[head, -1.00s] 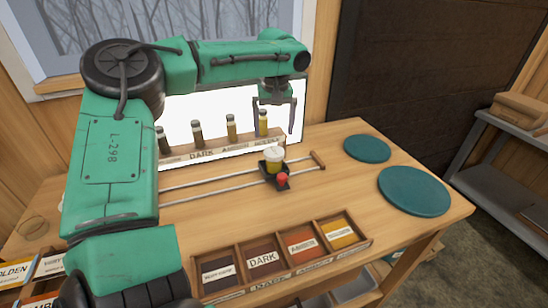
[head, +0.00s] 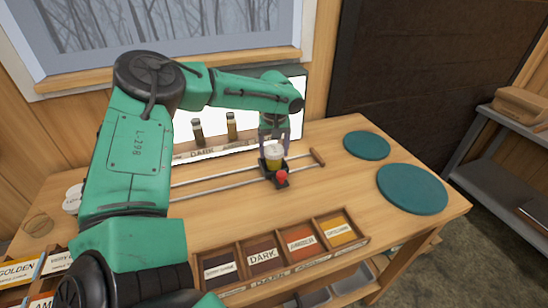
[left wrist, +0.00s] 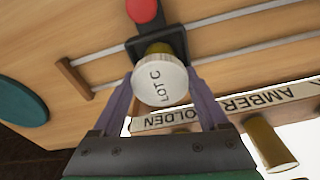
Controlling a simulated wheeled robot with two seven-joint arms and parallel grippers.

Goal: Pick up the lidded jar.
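The lidded jar (head: 274,157) holds amber syrup under a white lid and stands upright on a small black carriage (head: 281,183) with a red knob. In the left wrist view its lid (left wrist: 160,84) reads "LOT C". My left gripper (head: 273,143) is at the jar, pointing down from behind it. In the left wrist view the fingers of my left gripper (left wrist: 159,85) are apart, one on each side of the lid. I cannot tell whether they touch the jar. My right gripper is not in view.
The carriage sits on two metal rails (head: 225,177) with a wooden end stop (head: 318,157). Behind stands a rack of sample bottles (head: 231,126) before a bright panel. A compartment tray of labels (head: 283,258) lies in front. Two teal discs (head: 411,188) (head: 367,145) lie right.

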